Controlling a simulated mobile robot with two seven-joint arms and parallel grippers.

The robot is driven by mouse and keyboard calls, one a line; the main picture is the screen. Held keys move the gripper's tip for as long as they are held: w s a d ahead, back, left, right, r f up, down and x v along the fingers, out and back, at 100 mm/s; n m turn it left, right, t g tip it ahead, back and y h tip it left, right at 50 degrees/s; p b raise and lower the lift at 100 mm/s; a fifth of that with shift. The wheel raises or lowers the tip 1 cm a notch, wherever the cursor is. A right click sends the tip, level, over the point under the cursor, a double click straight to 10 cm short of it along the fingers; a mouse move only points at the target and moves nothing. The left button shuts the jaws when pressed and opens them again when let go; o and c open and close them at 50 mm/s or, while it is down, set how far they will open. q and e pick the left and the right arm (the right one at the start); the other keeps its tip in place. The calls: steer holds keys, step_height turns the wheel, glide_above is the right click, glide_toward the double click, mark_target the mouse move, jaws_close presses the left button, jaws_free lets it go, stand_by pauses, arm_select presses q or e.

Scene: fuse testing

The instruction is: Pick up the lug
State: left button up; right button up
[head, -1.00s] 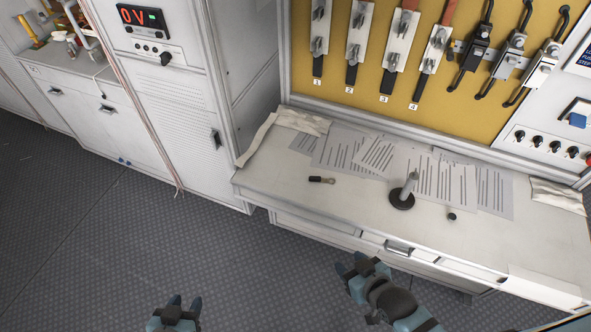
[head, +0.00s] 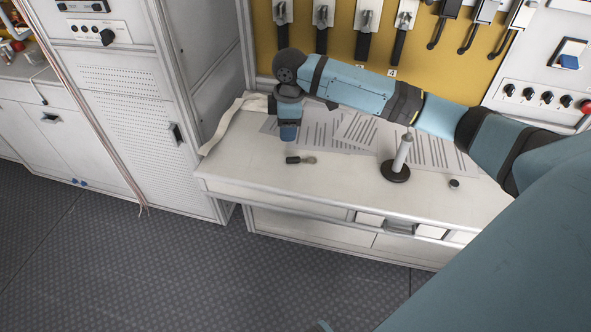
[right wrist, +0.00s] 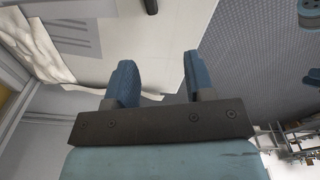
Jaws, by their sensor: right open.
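The lug (head: 301,160), a small piece with a dark sleeve and a metal ring end, lies flat on the white workbench (head: 262,178). My right gripper (head: 288,136) points down over the bench, just behind and left of the lug, apart from it. In the right wrist view my right gripper (right wrist: 155,82) is open, with nothing between its two blue fingers. A dark piece at that view's top edge looks like the lug's sleeve (right wrist: 150,6). Only a blue sliver at the bottom of the head view may be my left gripper; its jaws are not readable.
A grey post on a round black base (head: 397,172) stands right of the lug, with a small dark cap (head: 454,184) beyond. A tall cabinet (head: 125,110) stands left. Bench front is clear.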

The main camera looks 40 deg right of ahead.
mark_target(294, 158)
steer(key=f, duration=0.4)
steer(key=d+f+b, duration=0.1)
steer(key=f, duration=0.3)
steer(key=d+f+b, duration=0.1)
steer(key=f, duration=0.3)
steer(key=shift+w+f, duration=0.1)
steer(key=shift+w, duration=0.05)
jaws_close()
